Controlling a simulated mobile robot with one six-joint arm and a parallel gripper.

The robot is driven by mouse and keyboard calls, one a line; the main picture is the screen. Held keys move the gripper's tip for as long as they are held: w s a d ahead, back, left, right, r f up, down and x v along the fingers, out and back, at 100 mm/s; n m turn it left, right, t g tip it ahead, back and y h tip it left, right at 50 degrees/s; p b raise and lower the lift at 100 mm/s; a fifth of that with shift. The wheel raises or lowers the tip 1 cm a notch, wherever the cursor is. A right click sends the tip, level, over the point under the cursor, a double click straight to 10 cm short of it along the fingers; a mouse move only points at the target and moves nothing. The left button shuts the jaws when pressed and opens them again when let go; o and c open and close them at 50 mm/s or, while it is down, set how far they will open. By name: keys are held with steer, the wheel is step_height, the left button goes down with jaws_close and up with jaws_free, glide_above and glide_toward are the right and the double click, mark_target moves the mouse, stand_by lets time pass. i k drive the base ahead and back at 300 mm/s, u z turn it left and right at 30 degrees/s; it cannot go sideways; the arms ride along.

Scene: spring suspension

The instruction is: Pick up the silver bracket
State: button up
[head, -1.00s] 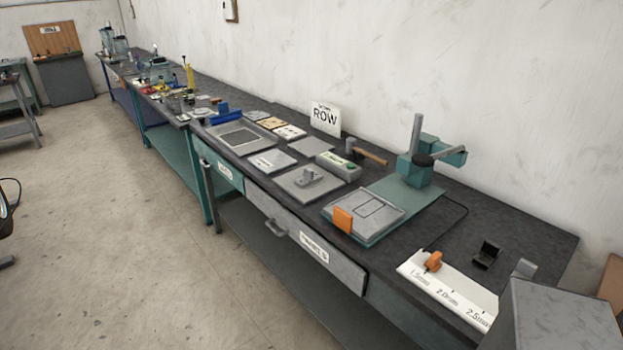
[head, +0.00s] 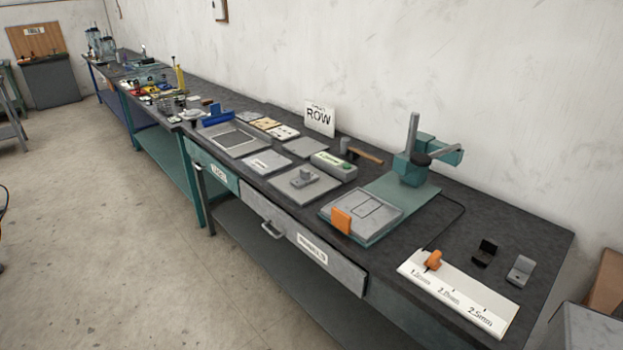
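A silver-grey L-shaped bracket (head: 521,270) stands at the right end of the dark workbench in the head view, with its upright part to the back. It is right of a black bracket (head: 485,253) of similar shape, with a gap between them. It is behind a white strip (head: 459,290) marked with thicknesses. Another grey bracket-like part (head: 302,178) sits on a flat grey plate farther left. My gripper is not in view.
An orange knob (head: 433,260) sits on the white strip. A teal press stand (head: 413,163) with a tray and orange block is to the left. A grey box shape (head: 590,332) is at the lower right corner. Open floor (head: 110,240) lies left of the bench.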

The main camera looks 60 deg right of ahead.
mark_target(306, 177)
steer(key=u, duration=0.05)
steer(key=i, duration=1)
steer(key=z, duration=0.05)
